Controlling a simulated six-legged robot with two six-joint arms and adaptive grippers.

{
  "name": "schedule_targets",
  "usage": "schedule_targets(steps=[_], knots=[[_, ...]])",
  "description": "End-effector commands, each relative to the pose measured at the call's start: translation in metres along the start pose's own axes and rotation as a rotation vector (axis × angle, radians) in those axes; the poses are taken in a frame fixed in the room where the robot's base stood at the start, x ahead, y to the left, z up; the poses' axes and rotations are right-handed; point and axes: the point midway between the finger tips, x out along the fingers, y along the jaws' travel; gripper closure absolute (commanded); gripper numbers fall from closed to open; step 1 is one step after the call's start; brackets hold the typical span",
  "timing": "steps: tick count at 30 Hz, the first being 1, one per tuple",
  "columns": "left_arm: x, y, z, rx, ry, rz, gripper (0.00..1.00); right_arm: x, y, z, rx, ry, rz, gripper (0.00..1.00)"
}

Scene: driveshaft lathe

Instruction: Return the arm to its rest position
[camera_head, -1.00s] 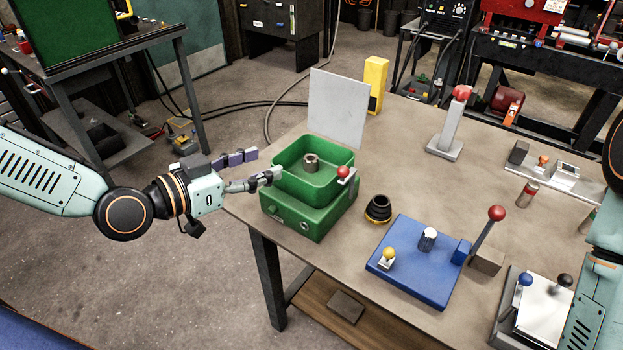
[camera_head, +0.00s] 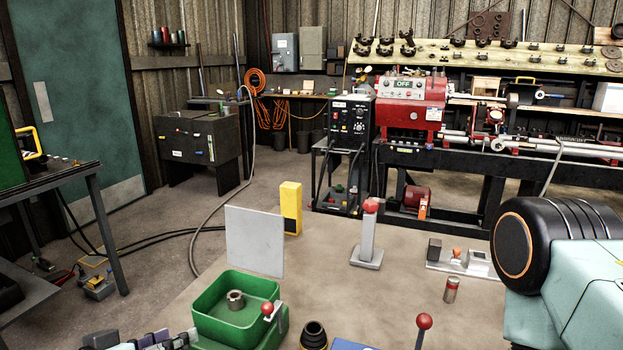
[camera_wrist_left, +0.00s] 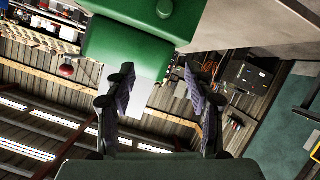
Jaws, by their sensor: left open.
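My left gripper (camera_head: 168,340) shows only in part at the bottom left edge of the head view, just left of and in front of the green box (camera_head: 210,326). In the left wrist view its two dark fingers (camera_wrist_left: 158,78) stand apart with nothing held between them. Green housing of the box (camera_wrist_left: 130,45) fills the upper middle beyond the fingertips; I cannot tell the exact gap. A metal ring (camera_head: 235,299) sits inside the box. Part of my right arm shows at the right edge; its gripper is outside both views.
A red-knobbed lever (camera_head: 268,309) is at the box's right side and a white panel (camera_head: 255,240) stands behind it. A yellow block (camera_head: 291,207) and a red-knobbed post (camera_head: 369,240) stand farther back. A black-and-orange cup (camera_head: 314,335) is near the bottom edge.

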Motion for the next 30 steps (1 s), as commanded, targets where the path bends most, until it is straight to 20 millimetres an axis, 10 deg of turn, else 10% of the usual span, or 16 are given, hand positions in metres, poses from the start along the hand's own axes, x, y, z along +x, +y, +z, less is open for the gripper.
schedule_targets(steps=[8, 18, 30], knots=[[-0.009, -0.017, 0.106, -0.204, -0.339, -0.205, 0.46, 0.0, 0.0, 0.0, 0.0, 0.0, 0.0, 0.6], [-0.074, -0.025, 0.253, -0.213, -0.769, -0.491, 0.46, 0.0, 0.0, 0.0, 0.0, 0.0, 0.0, 0.6], [-0.131, -0.009, 0.334, -0.062, -1.033, -0.496, 0.46, 0.0, 0.0, 0.0, 0.0, 0.0, 0.0, 0.6]])
